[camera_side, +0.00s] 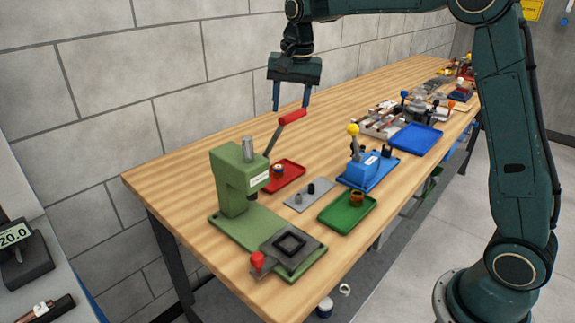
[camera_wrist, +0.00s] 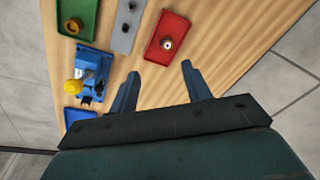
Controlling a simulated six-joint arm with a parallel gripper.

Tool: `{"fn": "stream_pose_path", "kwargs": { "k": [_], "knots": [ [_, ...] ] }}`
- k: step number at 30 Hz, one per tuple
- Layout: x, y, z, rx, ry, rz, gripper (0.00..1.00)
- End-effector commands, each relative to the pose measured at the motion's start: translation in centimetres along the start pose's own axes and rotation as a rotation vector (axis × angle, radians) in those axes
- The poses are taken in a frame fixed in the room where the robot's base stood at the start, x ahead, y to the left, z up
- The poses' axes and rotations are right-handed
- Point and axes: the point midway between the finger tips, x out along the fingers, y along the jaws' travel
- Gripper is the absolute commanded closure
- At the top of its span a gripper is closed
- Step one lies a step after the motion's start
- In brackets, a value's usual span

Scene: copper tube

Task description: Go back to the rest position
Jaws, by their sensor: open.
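My gripper (camera_side: 290,97) hangs from my arm above the wooden bench (camera_side: 165,173), with its two blue fingers pointing down. It is open, and nothing shows between the fingers. In the side view it appears just above the red handle (camera_side: 292,117) of the green press (camera_side: 229,183). In the wrist view the spread fingers of my gripper (camera_wrist: 157,85) show over bare wood. A red tray (camera_wrist: 172,27) with a small round part (camera_wrist: 167,44) lies beyond the fingertips there.
A blue fixture (camera_side: 362,165) with a yellow knob, a grey plate (camera_side: 310,195) and a green tray (camera_side: 337,212) stand near the press. A blue tray (camera_side: 415,137) and several other devices lie farther along the bench. A block wall (camera_side: 165,60) runs behind.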

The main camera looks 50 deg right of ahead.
Motion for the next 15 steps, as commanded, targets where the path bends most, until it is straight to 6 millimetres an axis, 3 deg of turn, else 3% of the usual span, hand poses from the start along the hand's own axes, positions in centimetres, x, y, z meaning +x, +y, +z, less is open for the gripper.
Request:
{"fn": "stream_pose_path", "kwargs": {
  "k": [6, 15],
  "knots": [
    [-3.8, 2.4, 3.1, -0.135, 0.058, -0.057, 0.52],
    [-7.1, 5.7, 7.0, -0.303, 0.134, -0.114, 0.52]
  ]
}}
